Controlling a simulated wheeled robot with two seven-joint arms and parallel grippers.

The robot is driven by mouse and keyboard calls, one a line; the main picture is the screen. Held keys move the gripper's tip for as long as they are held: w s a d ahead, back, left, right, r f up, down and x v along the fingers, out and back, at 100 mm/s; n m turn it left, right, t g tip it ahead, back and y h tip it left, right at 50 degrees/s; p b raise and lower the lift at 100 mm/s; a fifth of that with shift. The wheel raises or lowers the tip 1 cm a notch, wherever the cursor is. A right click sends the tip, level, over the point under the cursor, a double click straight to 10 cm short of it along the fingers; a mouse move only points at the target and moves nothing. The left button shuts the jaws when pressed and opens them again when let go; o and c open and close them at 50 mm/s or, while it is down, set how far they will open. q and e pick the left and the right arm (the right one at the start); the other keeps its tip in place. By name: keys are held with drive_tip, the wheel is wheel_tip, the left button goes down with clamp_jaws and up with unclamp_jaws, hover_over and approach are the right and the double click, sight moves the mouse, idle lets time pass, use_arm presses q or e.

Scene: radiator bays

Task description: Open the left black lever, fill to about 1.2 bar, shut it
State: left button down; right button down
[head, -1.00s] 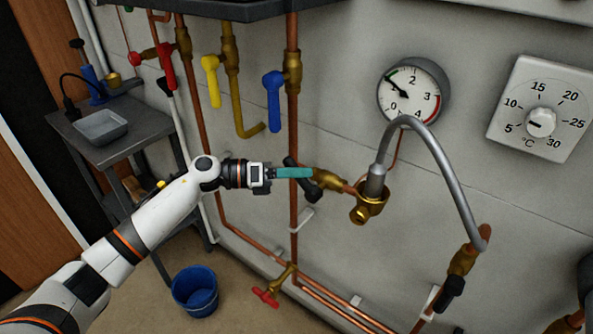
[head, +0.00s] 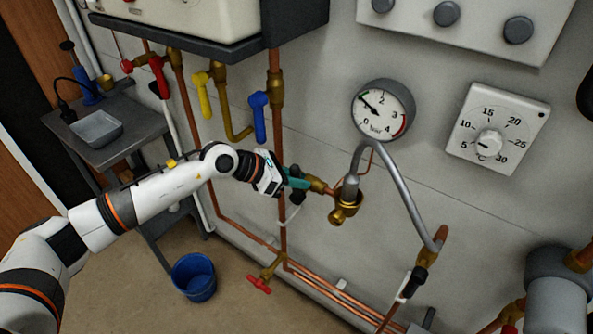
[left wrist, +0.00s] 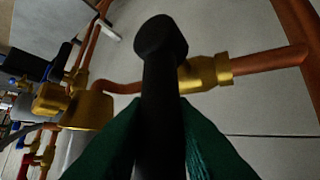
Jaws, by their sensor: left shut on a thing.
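The left black lever (left wrist: 162,95) is between the teal fingers of my left gripper (left wrist: 160,130) in the left wrist view, its rounded end beyond the fingers. It lies across the copper pipe line with the brass valve (left wrist: 205,72). In the head view my left gripper (head: 298,184) is shut on it and hides most of it. The pressure gauge (head: 383,110) has its needle at upper left, near 1 bar, by a green mark. A grey braided hose (head: 397,180) arches from the brass fitting (head: 345,207) to the right valve, which has another black lever (head: 413,283).
A blue lever (head: 258,115), yellow lever (head: 203,95) and red lever (head: 158,75) hang at upper left. A red drain tap (head: 259,284) is low on the pipes. A blue bucket (head: 194,277) stands on the floor, and a side table (head: 145,135) holds a tray.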

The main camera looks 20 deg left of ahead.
use_arm(q)
drive_tip(key=shift+s+d+y+p, duration=0.1)
drive_tip(key=shift+d+y+p, duration=0.2)
drive_tip(key=shift+y, duration=0.1)
use_arm(e)
drive_tip(key=shift+s+d+r, duration=0.15)
drive_tip(key=shift+d+r, duration=0.2)
drive_tip(key=shift+r, duration=0.1)
use_arm(q)
drive_tip(key=c, duration=1.3)
unclamp_jaws()
drive_tip(key=shift+o, duration=0.2)
drive_tip(key=b+v, duration=0.3)
drive_tip(key=v, duration=0.9)
use_arm(e)
wheel_tip(320, 180, down, 3)
drive_tip(key=shift+f, duration=0.2)
